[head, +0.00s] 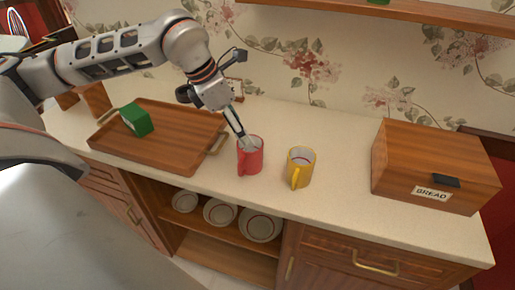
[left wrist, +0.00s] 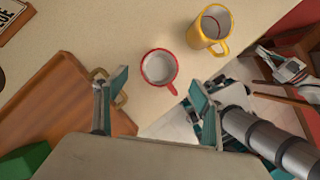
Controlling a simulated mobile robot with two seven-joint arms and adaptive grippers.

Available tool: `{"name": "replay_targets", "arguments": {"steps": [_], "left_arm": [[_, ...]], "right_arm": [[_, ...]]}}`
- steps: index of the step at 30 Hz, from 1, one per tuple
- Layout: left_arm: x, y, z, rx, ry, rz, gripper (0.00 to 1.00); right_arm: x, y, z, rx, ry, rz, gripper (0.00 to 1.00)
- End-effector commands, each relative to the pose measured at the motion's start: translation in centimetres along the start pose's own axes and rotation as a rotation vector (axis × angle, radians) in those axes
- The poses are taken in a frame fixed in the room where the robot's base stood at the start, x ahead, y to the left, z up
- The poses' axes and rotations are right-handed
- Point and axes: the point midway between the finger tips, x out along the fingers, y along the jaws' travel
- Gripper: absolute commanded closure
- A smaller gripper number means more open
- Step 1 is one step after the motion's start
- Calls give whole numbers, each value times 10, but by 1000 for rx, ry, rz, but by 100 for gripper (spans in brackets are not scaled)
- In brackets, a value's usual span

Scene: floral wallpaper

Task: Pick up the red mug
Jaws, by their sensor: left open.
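The red mug (head: 250,158) stands upright on the counter, with its handle toward the front. My left gripper (head: 245,142) points down at it, its fingertips at the mug's rim in the head view. In the left wrist view the gripper (left wrist: 158,84) is open, and the red mug (left wrist: 158,68) shows just beyond and between the spread fingers. I cannot tell whether a finger touches it. The mug looks empty. My right arm seems to show at the right of the left wrist view, but its gripper's state is unclear.
A yellow mug (head: 300,168) stands close to the right of the red one. A wooden tray (head: 180,158) with a green block (head: 137,120) lies to the left. A wooden bread box (head: 425,160) is at the right. Counter between yellow mug and box is clear.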

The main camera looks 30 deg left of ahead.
Motion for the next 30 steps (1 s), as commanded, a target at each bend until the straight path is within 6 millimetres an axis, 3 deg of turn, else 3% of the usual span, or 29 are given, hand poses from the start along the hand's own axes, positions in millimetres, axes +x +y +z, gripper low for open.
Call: {"name": "replay_targets", "arguments": {"steps": [9,18,27,28,30], "left_arm": [[30,2,-1,-1,3,5,31],[69,3,-1,0,2,3,31],[76,3,-1,-2,1,3,31],[76,3,-1,-1,1,3,34],[75,3,-1,-1,1,3,52]], "right_arm": [[-8,-6,14,4,-29,-9,100],[-10,-4,6,1,-23,-7,100],[-9,-2,0,1,-13,-5,100],[-9,-2,0,1,-13,-5,100],[-9,-2,0,1,-13,-5,100]]}}
